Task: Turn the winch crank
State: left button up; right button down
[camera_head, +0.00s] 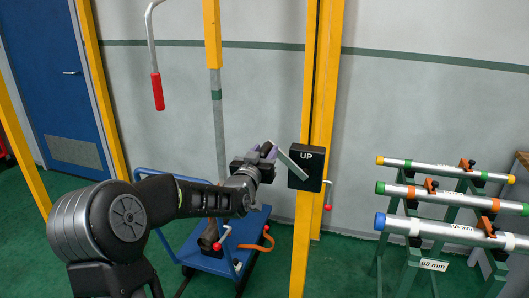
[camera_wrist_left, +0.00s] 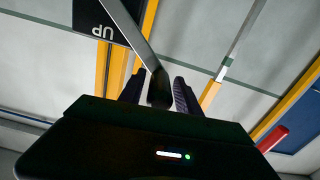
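The black winch box (camera_head: 306,168), marked "UP", sits on a yellow post. It also shows upside down in the wrist view (camera_wrist_left: 98,20). A silver crank arm (camera_head: 290,160) runs from the box up and left toward my left gripper (camera_head: 267,150). In the wrist view the crank arm (camera_wrist_left: 128,32) ends in a dark handle (camera_wrist_left: 159,88). In the head view the gripper hides the handle. My right gripper is not in view.
A blue cart (camera_head: 210,262) stands on the green floor below my left arm. A rack (camera_head: 433,264) with several pipes is at right. A red-handled lever (camera_head: 157,92) hangs at upper left. Another red-handled crank (camera_head: 328,195) is right of the box.

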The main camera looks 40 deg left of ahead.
pick_arm(q)
grip_shut()
dwell(1.1)
